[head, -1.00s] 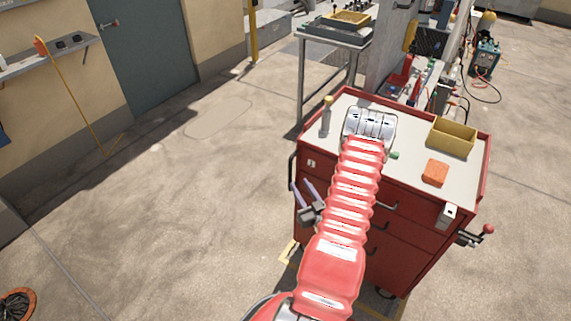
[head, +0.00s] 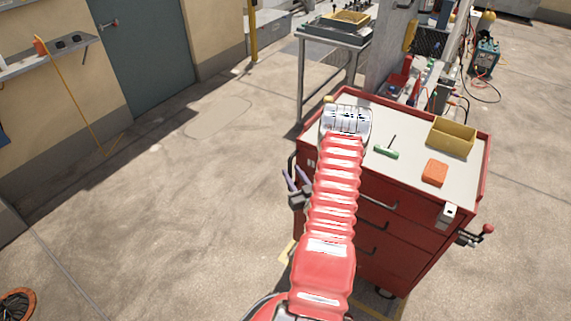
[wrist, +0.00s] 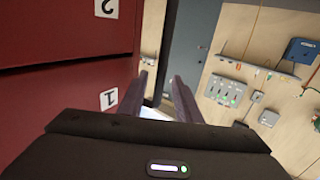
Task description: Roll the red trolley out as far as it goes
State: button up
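The red trolley (head: 401,250) stands upright with drawers in its front and a pale top. A dark push handle (head: 291,163) shows at its left side, partly behind my arm and gripper. My gripper (head: 292,171) is just off the trolley's left front corner, close to that handle; I cannot tell whether they touch. The trolley's red drawer fronts (wrist: 60,85), with labels 1 and 2, fill the left of that view.
A yellow bin (head: 452,138), an orange block (head: 435,172) and a green-handled tool (head: 387,152) lie on the trolley top. A lever with a red knob (head: 487,229) sticks out at its right. A metal table (head: 318,52) stands behind.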

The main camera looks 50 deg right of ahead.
jog(key=x, duration=0.6)
jog(key=shift+w, duration=0.2)
jog(key=shift+d, duration=0.1)
jog(key=shift+c, duration=0.3)
grip_shut()
dwell(0.7)
